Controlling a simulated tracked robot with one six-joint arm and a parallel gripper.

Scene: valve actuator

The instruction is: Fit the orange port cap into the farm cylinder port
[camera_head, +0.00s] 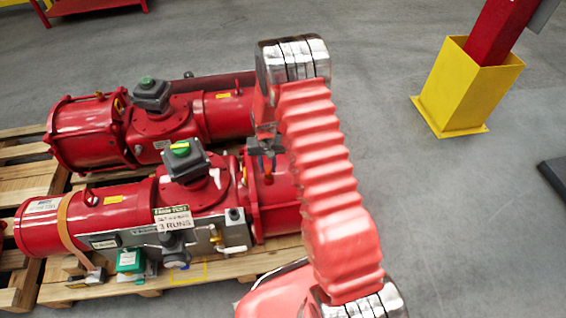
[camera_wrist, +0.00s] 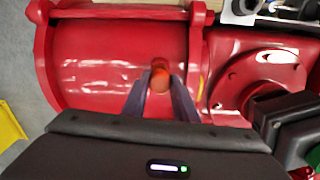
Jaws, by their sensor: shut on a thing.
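The orange port cap (camera_wrist: 160,75) is between my gripper's fingertips (camera_wrist: 160,90) in the wrist view, and the fingers are shut on it. It appears over the side of a red cylinder (camera_wrist: 115,60); I cannot tell whether it touches the surface. No port opening shows; it may be hidden behind the cap. In the head view my gripper (camera_head: 266,148) is small and dark, at the right end of the nearer red actuator (camera_head: 275,205).
A second red actuator (camera_head: 90,140) lies behind, on a wooden pallet (camera_head: 25,185). Dark control boxes with green tops (camera_head: 185,160) stand on both. A yellow post guard (camera_head: 465,90) stands at right. Grey floor between is clear.

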